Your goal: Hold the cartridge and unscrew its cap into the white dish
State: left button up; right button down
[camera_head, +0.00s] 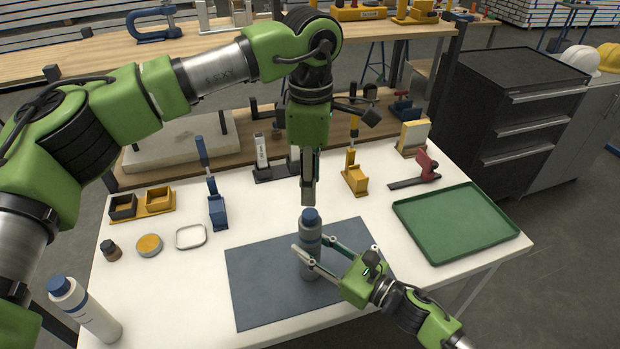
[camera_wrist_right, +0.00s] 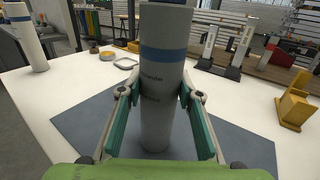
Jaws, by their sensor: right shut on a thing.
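My right gripper (camera_head: 311,246) is shut on the cartridge's body from the right front. In the right wrist view the cartridge (camera_wrist_right: 160,110), with a blue band, stands between both fingers, its top cut off by the frame. My left gripper (camera_head: 308,200) points down just above the cap. Its fingers show edge-on, so their opening and any contact with the cap are unclear. The small white dish (camera_head: 191,237) lies left of the mat and looks empty.
A dark mat (camera_head: 260,292) covers the table's front middle. A second white bottle (camera_head: 88,312) with a blue cap stands at the front left. A round yellow-topped tin (camera_head: 149,245) is beside the dish. Clamps stand behind, and a green tray (camera_head: 455,222) lies at right.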

aim_at(310, 213)
pick_arm(q)
jog(key=m, duration=0.5)
jog(key=shift+m, duration=0.4)
jog(key=m, duration=1)
jog(key=shift+m, duration=0.4)
jog(key=m, duration=0.5)
jog(key=shift+f, duration=4)
jog(key=shift+c, duration=0.4)
